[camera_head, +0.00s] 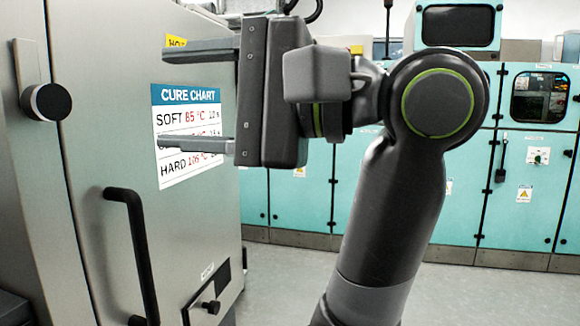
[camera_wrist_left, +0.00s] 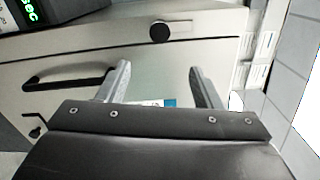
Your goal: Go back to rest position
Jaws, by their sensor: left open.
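My left gripper (camera_head: 185,96) is open and empty in the head view, raised in front of the side of a grey metal cabinet. Its two fingers point left, one above the other, and partly cover the cure chart (camera_head: 187,97) on that side. In the left wrist view its fingers (camera_wrist_left: 155,85) stand apart with nothing between them. A strip of the chart (camera_wrist_left: 152,103) shows beyond the gripper body. I cannot tell whether the fingers touch the cabinet. My right gripper is in neither view.
The grey cabinet (camera_head: 100,150) fills the left, with a black bar handle (camera_head: 137,245) and a round black knob (camera_head: 50,102). Teal machine cabinets (camera_head: 510,210) line the back. Grey floor (camera_head: 285,290) lies open between them. A green display (camera_wrist_left: 32,12) shows in the wrist view.

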